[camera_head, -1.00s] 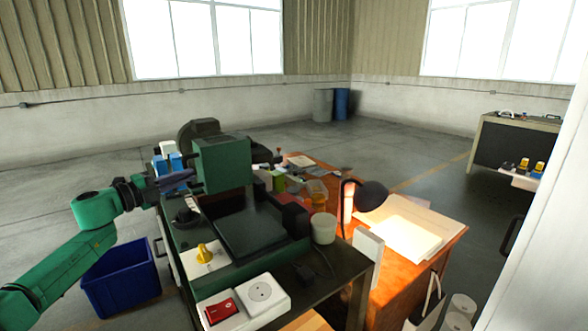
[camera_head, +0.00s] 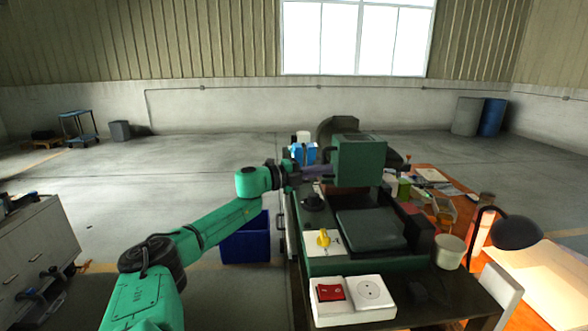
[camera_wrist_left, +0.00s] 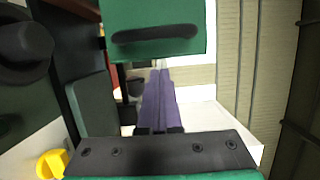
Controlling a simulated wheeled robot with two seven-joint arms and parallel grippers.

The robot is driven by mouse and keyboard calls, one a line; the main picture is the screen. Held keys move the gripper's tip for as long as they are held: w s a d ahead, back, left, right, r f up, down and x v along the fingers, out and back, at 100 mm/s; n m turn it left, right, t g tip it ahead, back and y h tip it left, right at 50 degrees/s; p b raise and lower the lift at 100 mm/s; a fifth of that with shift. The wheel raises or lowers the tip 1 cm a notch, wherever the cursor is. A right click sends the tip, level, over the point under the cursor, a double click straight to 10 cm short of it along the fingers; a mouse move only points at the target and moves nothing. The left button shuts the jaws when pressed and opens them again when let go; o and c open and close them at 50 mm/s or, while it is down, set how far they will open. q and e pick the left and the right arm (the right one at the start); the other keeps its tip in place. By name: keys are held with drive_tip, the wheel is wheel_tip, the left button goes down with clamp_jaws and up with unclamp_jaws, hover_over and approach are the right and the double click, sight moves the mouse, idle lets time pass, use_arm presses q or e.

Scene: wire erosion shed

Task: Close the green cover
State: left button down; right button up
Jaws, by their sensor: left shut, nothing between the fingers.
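The green cover (camera_head: 360,162) is a boxy green piece standing raised at the back of the dark green machine (camera_head: 325,265). It also fills the top of the left wrist view (camera_wrist_left: 150,40), where a dark slot or handle strip crosses it. My left gripper (camera_head: 326,171) is at the left side of the cover, close to it; I cannot tell whether they touch. Its purple fingers (camera_wrist_left: 160,98) are shut with nothing between them and point toward the cover's lower edge. My right gripper is not in view.
The machine's top has a flat dark panel (camera_head: 370,229), a yellow knob (camera_head: 323,238) and a box with a red switch (camera_head: 330,292). A blue bin (camera_head: 246,243) stands on the floor at left. A lamp (camera_head: 516,230) and cluttered wooden desk are at right.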

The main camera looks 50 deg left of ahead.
use_arm(q)
drive_tip(key=s+a, duration=0.4)
drive_tip(key=a, duration=0.4)
drive_tip(key=shift+s+a+f+b, duration=0.15)
drive_tip(key=shift+a+f+b, duration=0.1)
drive_tip(key=shift+b, duration=0.15)
